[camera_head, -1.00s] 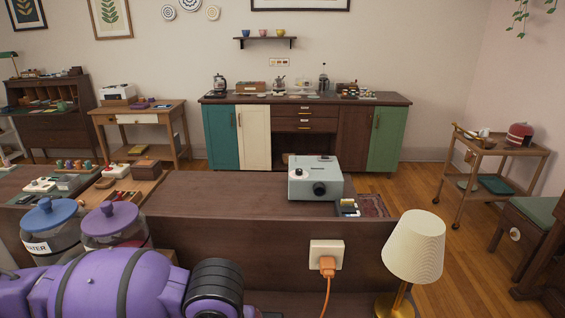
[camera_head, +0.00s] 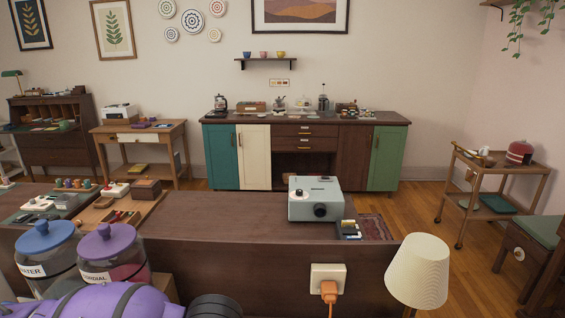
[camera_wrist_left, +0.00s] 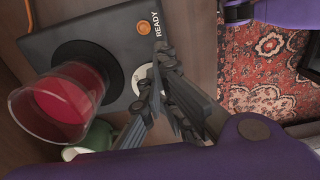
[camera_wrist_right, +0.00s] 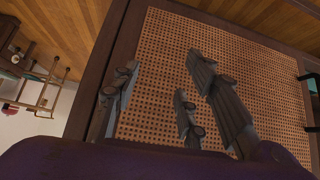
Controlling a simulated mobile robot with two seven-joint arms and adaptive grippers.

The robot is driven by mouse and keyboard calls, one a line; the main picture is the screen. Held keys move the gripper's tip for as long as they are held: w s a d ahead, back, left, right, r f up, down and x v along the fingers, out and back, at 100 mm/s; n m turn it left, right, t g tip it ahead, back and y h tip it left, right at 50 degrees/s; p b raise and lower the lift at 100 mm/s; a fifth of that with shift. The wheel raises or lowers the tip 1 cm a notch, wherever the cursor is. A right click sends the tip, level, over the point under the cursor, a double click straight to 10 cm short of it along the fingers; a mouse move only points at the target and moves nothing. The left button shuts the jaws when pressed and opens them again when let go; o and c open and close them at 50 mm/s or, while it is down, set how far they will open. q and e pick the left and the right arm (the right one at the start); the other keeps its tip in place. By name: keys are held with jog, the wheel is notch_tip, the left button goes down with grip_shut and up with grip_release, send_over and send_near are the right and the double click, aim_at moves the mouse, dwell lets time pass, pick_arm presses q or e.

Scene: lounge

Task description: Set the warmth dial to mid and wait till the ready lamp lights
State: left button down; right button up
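The left wrist view shows a dark warmer panel (camera_wrist_left: 108,35) with a READY label and a round orange lamp (camera_wrist_left: 144,27). I cannot tell whether the lamp is lit. A pale dial (camera_wrist_left: 139,79) sits on the panel, partly hidden by the fingers of my left gripper (camera_wrist_left: 153,82). These fingers are close together right at the dial; whether they grip it is unclear. A glass of red liquid (camera_wrist_left: 62,104) stands on the round black plate (camera_wrist_left: 84,58). My right gripper (camera_wrist_right: 160,78) is open and empty over a woven panel. The head view shows neither gripper nor the warmer.
Lidded jars of water (camera_head: 47,262) and cordial (camera_head: 112,265) stand at the front left. A projector (camera_head: 314,199) sits on the brown cabinet (camera_head: 230,215). A wall socket (camera_head: 326,278) with an orange plug and a table lamp (camera_head: 417,270) are at the front right.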

pick_arm(q)
jog(key=shift+s+r, duration=0.1)
jog(key=shift+r, duration=0.25)
notch_tip(320, 180, up, 5)
jog(key=p, duration=0.2)
jog(key=shift+d+p, duration=0.15)
jog(key=shift+p, duration=0.15)
jog(key=shift+r, duration=0.25)
pick_arm(e)
jog(key=shift+t, duration=0.4)
jog(key=w+r, duration=0.2)
jog(key=r, duration=0.2)
jog(key=shift+w+r, duration=0.1)
jog(key=shift+w, duration=0.3)
pick_arm(q)
jog(key=shift+f, duration=0.1)
